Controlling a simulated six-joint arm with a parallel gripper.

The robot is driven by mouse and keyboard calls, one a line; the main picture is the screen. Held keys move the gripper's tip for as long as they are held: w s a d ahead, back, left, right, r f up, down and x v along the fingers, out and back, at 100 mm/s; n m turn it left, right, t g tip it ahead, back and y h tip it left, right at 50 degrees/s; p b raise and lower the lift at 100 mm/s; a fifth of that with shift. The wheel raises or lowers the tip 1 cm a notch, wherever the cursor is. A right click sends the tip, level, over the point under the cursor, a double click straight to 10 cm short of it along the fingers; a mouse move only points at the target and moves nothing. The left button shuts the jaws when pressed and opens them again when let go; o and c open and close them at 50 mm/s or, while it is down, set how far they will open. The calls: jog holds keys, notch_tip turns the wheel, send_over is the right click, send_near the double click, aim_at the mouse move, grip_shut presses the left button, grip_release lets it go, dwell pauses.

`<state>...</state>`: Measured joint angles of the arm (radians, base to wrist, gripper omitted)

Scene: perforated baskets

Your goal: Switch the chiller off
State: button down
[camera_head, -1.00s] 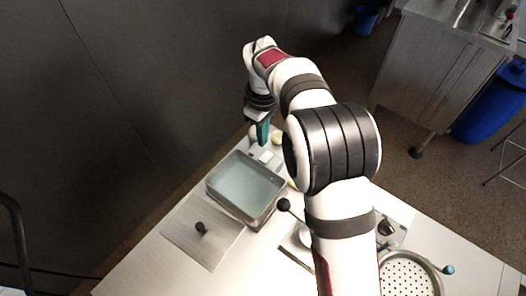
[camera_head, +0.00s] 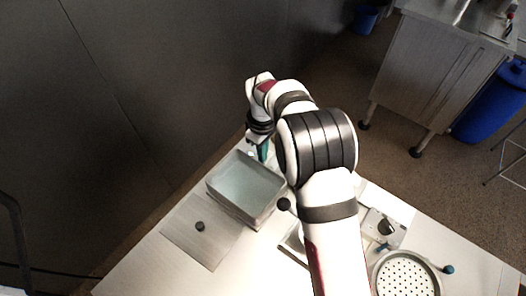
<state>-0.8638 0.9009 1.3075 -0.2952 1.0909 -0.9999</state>
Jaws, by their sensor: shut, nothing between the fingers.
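I cannot tell for sure which thing is the chiller. A metal tank (camera_head: 222,200) with pale blue-grey contents stands on the table, left of my arm. My gripper (camera_head: 263,153), with teal fingers, points down at the tank's far right corner. It is shut and holds nothing that I can see. Whether its tips touch anything there is hidden. A small pale unit with a dark knob (camera_head: 386,227) sits right of my arm. No switch is clear enough to make out.
A flat metal lid with a black knob (camera_head: 200,227) lies left of the tank. A perforated basket (camera_head: 407,275) is at the front right. A dark wall rises behind the table. A metal cabinet (camera_head: 435,75) and a blue bin (camera_head: 487,112) stand at the back right.

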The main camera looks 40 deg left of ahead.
jog(key=shift+w+r, duration=0.25)
jog(key=shift+w, duration=0.5)
notch_tip(320, 180, up, 14)
dwell(0.4)
jog(key=d+y, duration=0.1)
jog(key=d, duration=0.1)
jog(key=w+d+y, duration=0.1)
jog(key=y, duration=0.1)
jog(key=shift+d+f, duration=0.2)
jog(key=shift+d, duration=0.15)
jog(key=shift+f, duration=0.1)
